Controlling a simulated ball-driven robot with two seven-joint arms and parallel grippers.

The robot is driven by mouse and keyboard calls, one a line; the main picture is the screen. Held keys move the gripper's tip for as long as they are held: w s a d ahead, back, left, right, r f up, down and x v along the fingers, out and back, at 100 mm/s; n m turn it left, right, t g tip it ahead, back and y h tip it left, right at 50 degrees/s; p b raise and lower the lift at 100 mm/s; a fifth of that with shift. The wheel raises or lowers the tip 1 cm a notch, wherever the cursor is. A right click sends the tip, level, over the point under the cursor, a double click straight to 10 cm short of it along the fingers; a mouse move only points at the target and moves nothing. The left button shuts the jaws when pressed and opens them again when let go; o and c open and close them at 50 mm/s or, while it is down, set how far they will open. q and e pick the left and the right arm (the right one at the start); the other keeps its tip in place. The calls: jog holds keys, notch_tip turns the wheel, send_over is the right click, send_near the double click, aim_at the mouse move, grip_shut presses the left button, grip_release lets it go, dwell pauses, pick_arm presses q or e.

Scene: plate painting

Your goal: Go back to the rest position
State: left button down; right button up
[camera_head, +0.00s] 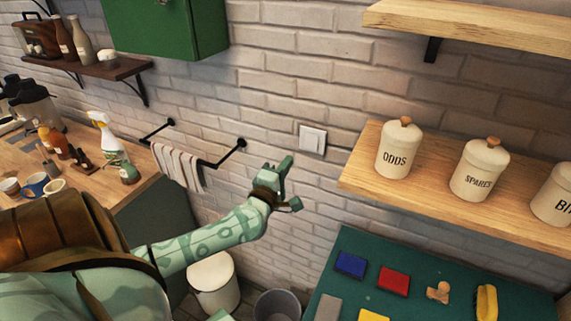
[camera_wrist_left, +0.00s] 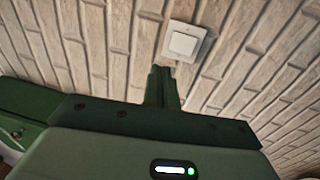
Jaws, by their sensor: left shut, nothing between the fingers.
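My left gripper (camera_head: 287,165) is raised in front of the white brick wall in the head view, at the end of my pale green arm. Its fingers are shut with nothing between them. It is just left of and a little below a white wall switch (camera_head: 312,140). In the left wrist view the shut fingers (camera_wrist_left: 162,75) point toward the wall, and the switch (camera_wrist_left: 184,42) shows beyond their tips. A gap or contact with the wall cannot be told. My right gripper is in neither view.
A wooden shelf (camera_head: 355,178) with lidded canisters (camera_head: 393,152) is to the right. Below it is a green table (camera_head: 345,291) with coloured blocks. A towel rail (camera_head: 224,157), a white bin (camera_head: 212,284) and a grey bin (camera_head: 278,304) are nearby. A cluttered counter (camera_head: 100,190) is left.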

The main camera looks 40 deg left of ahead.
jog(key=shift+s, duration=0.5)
